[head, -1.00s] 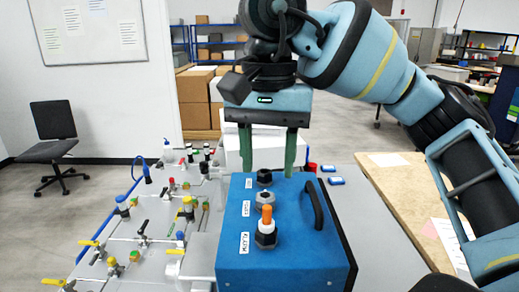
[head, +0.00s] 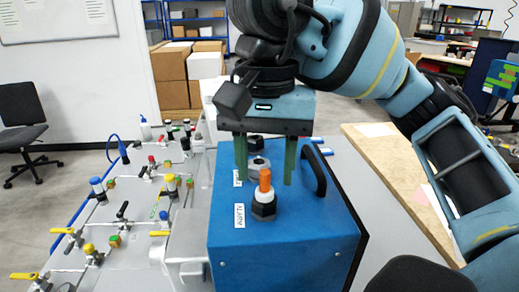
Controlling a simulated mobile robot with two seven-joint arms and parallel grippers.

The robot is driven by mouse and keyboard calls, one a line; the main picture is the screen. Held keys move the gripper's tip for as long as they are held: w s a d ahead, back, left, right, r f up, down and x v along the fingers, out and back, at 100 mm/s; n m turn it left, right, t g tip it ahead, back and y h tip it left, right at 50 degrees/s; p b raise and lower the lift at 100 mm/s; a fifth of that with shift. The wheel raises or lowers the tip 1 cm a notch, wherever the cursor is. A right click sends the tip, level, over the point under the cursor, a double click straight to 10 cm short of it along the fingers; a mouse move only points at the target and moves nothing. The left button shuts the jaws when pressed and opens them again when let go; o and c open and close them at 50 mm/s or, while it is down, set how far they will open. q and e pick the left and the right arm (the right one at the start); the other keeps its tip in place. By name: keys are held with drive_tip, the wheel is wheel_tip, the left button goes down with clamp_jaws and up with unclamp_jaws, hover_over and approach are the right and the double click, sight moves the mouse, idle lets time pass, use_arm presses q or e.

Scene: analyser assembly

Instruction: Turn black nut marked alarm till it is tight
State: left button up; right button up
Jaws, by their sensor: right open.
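The black alarm nut (head: 264,208) sits on top of the blue box (head: 285,255), nearest the front, beside a white label reading ALARM (head: 239,215). A white collar and an upright orange rod (head: 265,179) stand out of the nut. My right gripper (head: 265,181) is open and points down over the box. Its two green fingers show left and right of the orange rod, higher in the picture than the nut, and do not touch it. My left gripper is not in view.
Behind the alarm nut are a grey nut (head: 259,163) and a black nut (head: 256,143), partly hidden by my gripper. A black handle (head: 316,170) arches along the box's right side. A panel with valves and pipes (head: 130,240) lies left; a wooden bench (head: 395,175) stands right.

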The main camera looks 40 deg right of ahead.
sight(265, 189)
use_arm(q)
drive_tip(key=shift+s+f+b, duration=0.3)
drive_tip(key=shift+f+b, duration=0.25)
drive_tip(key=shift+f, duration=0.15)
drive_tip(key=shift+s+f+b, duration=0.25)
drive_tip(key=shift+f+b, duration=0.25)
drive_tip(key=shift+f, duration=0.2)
use_arm(e)
drive_tip(key=shift+f, duration=2.55)
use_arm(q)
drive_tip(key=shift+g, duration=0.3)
